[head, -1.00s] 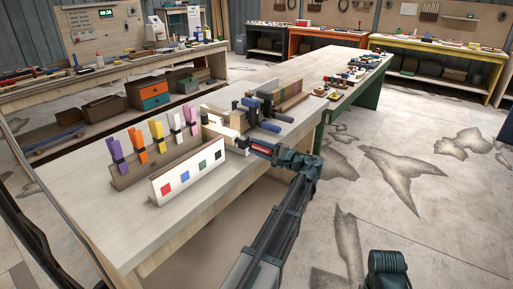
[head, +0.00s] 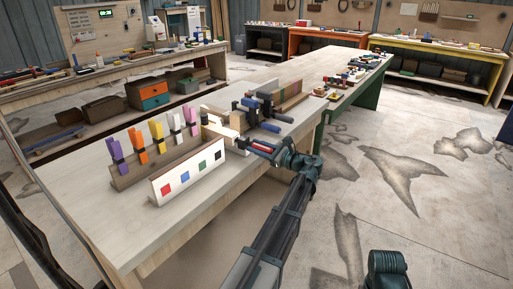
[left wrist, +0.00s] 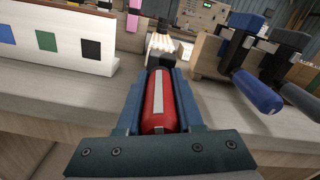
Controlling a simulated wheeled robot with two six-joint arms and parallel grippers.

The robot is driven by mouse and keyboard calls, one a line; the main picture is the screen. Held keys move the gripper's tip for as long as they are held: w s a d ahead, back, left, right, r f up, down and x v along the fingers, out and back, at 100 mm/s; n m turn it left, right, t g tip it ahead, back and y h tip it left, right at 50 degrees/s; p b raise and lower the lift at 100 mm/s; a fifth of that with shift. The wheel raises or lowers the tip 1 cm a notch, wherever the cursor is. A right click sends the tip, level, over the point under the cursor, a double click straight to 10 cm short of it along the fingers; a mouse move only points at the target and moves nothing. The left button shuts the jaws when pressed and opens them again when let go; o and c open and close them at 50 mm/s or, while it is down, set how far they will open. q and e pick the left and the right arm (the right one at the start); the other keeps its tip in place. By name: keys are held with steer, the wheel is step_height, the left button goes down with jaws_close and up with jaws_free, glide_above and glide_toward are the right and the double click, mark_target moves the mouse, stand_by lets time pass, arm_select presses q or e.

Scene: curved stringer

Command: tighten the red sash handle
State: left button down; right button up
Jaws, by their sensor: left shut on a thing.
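The red sash handle (left wrist: 158,103) lies between the two fingers of my left gripper (left wrist: 160,100) in the left wrist view. It has a pale stripe along its top. In the head view the red handle (head: 262,148) shows at the table's right edge, with my left gripper (head: 264,149) around it. The gripper is shut on the handle. The far end of the handle points to a dark clamp part (left wrist: 160,60) in front of a pale block. My right gripper is not in view.
A white board with coloured squares (head: 188,172) and a rack of coloured clamps (head: 150,150) stand on the workbench (head: 100,225). Its near left top is bare.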

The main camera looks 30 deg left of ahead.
arm_select(q)
steer(key=shift+m, duration=1.6)
steer(key=shift+f, duration=0.1)
steer(key=c, duration=0.5)
jaws_free()
steer(key=shift+c, duration=0.2)
steer(key=s+d, duration=0.1)
steer(key=d, duration=1.3)
steer(key=d, duration=0.3)
steer(key=shift+s+d, duration=0.15)
steer(key=shift+d, duration=0.15)
